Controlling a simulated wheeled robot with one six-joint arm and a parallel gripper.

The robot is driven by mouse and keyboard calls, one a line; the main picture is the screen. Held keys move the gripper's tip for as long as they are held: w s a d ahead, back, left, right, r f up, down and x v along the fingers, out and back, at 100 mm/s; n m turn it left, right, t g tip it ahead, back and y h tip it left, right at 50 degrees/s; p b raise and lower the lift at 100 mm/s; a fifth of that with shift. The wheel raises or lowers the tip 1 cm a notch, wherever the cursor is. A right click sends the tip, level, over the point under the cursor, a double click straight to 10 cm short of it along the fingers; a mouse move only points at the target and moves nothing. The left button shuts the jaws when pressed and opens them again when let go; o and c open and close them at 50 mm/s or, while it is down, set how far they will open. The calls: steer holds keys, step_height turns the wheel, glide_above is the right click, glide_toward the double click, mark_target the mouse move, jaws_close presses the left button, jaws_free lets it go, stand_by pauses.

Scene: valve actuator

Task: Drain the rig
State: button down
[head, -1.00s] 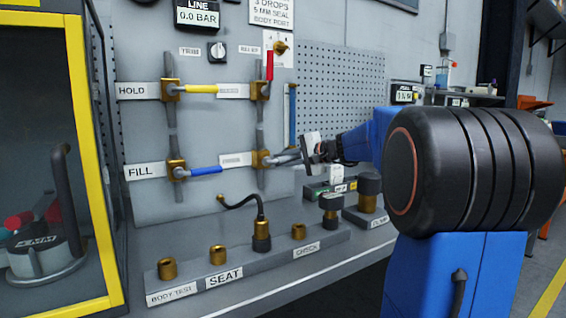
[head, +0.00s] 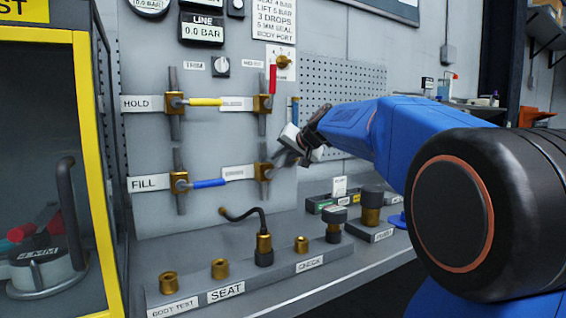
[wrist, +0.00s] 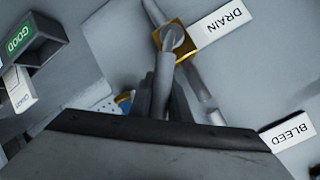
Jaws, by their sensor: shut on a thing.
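The drain valve has a brass body (head: 263,171) at the lower right of the panel's pipework, with a grey lever. In the wrist view, the brass body (wrist: 172,38) sits beside the DRAIN label (wrist: 222,22), and the grey lever (wrist: 164,75) runs from it to my jaws. My gripper (head: 297,142) is shut on this lever, which tilts up and to the right in the head view. My jaws (wrist: 162,112) hide the lever's far end. The LINE display (head: 202,33) reads 0.0 BAR.
The red lever (head: 272,78) above stands upright. The yellow HOLD lever (head: 205,102) and blue FILL lever (head: 209,183) lie level. A yellow-framed cabinet (head: 92,170) stands at left.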

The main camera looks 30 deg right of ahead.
steer(key=shift+a+r+n+h, duration=0.25)
steer(key=shift+a+n+h, duration=0.1)
steer(key=shift+n+h, duration=0.05)
stand_by(0.4)
steer(key=c, duration=1.7)
jaws_free()
steer(key=shift+o, duration=0.2)
